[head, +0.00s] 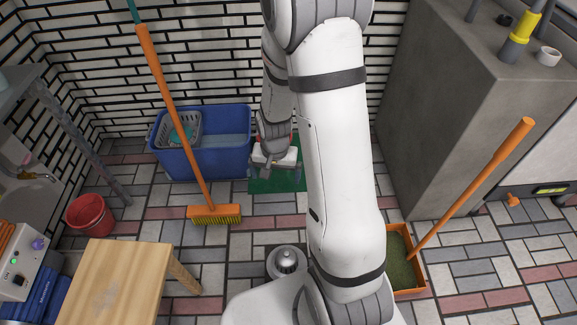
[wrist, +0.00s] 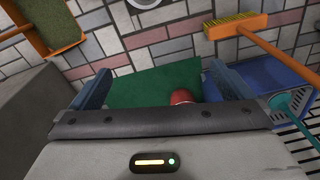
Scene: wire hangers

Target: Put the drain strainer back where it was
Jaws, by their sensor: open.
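I cannot make out the drain strainer for certain in either view. My gripper (head: 273,174) points down over a green mat (head: 292,184) by the back wall, just right of the blue bucket. In the wrist view its two fingers (wrist: 160,84) stand wide apart with nothing clasped between them. A rounded red thing (wrist: 183,97) shows between them over the green mat (wrist: 140,88), partly hidden by the gripper body; I cannot tell what it is. A pale round rim (wrist: 142,4) is cut off at the top edge.
A blue bucket (head: 226,158) with a grey basket (head: 187,128) stands left of my gripper. An orange broom (head: 213,213) leans before it. A red pail (head: 90,214), a wooden stool (head: 120,280) and an orange dustpan (head: 400,262) stand around. The floor between broom and dustpan is partly hidden.

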